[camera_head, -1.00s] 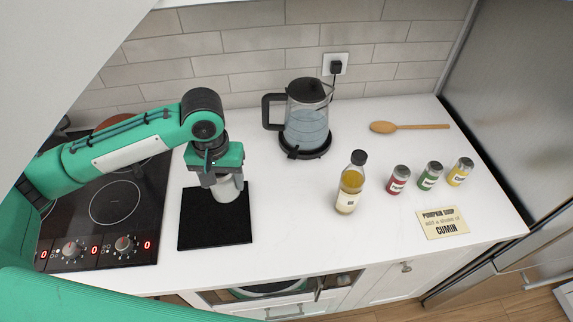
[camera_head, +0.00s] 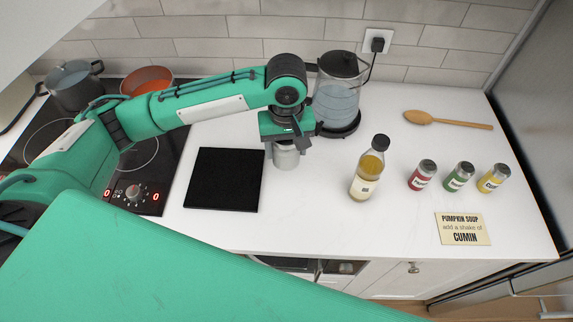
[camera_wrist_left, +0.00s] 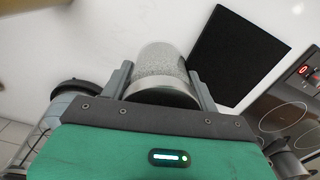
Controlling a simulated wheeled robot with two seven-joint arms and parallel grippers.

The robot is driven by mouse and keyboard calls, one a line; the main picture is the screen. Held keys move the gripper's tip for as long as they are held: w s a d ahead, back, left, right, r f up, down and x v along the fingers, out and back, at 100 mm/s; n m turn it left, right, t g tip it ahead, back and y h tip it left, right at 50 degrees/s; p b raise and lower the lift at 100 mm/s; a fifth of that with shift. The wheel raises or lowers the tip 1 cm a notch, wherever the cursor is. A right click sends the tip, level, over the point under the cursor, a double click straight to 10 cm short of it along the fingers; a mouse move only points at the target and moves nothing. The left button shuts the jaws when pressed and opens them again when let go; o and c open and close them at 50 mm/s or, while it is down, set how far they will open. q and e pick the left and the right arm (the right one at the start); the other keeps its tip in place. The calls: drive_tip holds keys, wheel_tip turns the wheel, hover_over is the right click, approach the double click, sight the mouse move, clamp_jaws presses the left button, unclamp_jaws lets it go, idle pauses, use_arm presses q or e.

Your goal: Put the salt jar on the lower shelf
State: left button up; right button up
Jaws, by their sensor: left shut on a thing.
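The salt jar (camera_head: 286,157) is a pale, speckled jar with a metallic end. My left gripper (camera_head: 285,148) is shut on it, over the white counter between the black mat and the oil bottle. In the left wrist view the jar (camera_wrist_left: 160,68) sits between the two fingers of the gripper (camera_wrist_left: 158,85). I cannot tell whether its base touches the counter. The lower shelf is not clearly in view. My right gripper is not in view.
A black mat (camera_head: 225,180) lies left of the jar. A glass kettle (camera_head: 338,95) stands close behind right. An oil bottle (camera_head: 369,170), small spice jars (camera_head: 458,177) and a note card (camera_head: 463,229) are to the right. Pots (camera_head: 75,87) stand on the stove.

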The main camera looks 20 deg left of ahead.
use_arm(q)
drive_tip(key=shift+f+p, duration=0.6)
drive_tip(key=shift+f, duration=3.85)
drive_tip(key=o, duration=1.2)
